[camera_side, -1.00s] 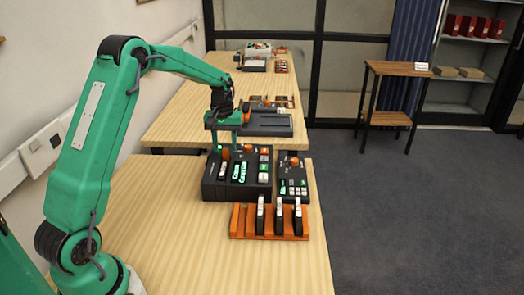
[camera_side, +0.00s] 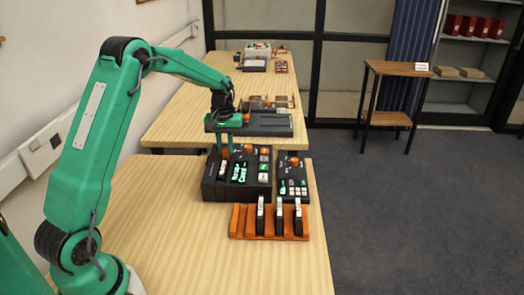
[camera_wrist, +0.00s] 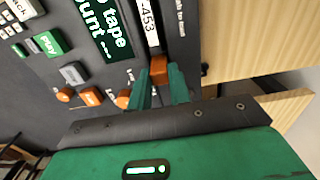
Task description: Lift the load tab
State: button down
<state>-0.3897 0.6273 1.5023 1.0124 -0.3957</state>
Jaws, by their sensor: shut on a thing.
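The dark deck box (camera_side: 208,188) stands on the near table. In the wrist view an orange tab (camera_wrist: 158,66), which I take as the load tab, sits at the lower end of a white label reading 453 (camera_wrist: 149,18). My gripper (camera_wrist: 160,80) has one green finger on each side of this tab and is shut on it. In the side view my gripper (camera_side: 223,152) reaches down to the left back of the box. The tab is hard to make out there. The box's green-lit display (camera_wrist: 108,30) partly reads "tape" and "ount".
A smaller dark control box (camera_side: 291,188) stands right of the deck. An orange rack (camera_side: 240,232) with several dark, white-labelled cartridges lies in front. Orange knobs (camera_wrist: 124,98) and buttons are close to my fingers. The table's left front is clear.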

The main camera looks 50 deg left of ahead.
jog(key=shift+r, duration=1.5)
jog(key=c, duration=1.3)
grip_release()
notch_tip(320, 180, up, 8)
jog(key=shift+f, duration=0.1)
